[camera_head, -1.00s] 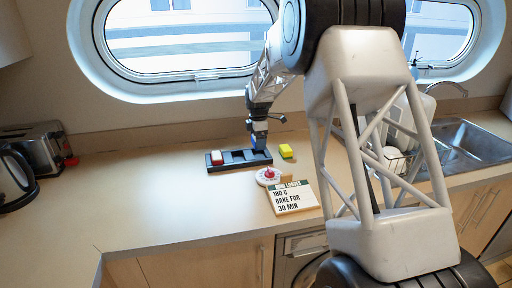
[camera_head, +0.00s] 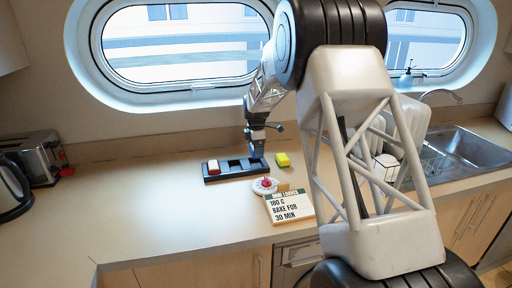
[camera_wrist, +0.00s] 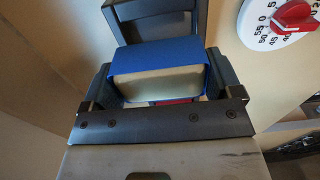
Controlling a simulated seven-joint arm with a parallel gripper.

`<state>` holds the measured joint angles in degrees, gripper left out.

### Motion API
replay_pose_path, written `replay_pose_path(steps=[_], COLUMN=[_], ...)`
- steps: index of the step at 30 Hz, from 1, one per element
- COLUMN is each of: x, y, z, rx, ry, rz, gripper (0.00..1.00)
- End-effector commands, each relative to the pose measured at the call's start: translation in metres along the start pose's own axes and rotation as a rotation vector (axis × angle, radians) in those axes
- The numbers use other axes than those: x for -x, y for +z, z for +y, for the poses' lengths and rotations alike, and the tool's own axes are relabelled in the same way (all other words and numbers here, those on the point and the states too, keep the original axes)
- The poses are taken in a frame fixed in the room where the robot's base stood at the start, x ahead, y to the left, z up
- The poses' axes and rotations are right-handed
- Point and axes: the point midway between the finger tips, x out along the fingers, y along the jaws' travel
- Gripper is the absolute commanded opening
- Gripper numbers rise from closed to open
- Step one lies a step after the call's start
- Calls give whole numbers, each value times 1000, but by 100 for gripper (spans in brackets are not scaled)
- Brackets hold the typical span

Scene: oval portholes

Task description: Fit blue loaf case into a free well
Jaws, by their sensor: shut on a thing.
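The blue loaf case (camera_wrist: 158,72) is between the two fingers of my gripper (camera_wrist: 160,88), which is shut on it. It has blue sides and a pale face. The dark tray (camera_head: 222,177) with several wells lies on the counter. My gripper (camera_head: 257,153) is over the tray's right part in the head view. An empty well (camera_wrist: 155,25) shows beyond the case in the wrist view. A red-and-white case (camera_head: 214,166) fills the left end well. A bit of red (camera_wrist: 175,101) shows below the blue case. I cannot tell whether the blue case is inside a well.
A white timer with a red knob (camera_head: 266,184) and a recipe sign (camera_head: 290,206) stand in front. A toaster (camera_head: 36,155) and kettle (camera_head: 12,190) are at the left. The counter's left middle is clear.

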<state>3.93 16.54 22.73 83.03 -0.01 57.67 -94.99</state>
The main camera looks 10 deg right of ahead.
Motion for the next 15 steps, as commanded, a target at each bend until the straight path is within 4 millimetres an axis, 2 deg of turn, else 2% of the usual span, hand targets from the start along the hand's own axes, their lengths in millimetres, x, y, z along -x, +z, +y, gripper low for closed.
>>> replay_pose_path(steps=[15], x=[-27], y=[0], z=[0], rx=[0], ry=[0], rz=[0], gripper=[59])
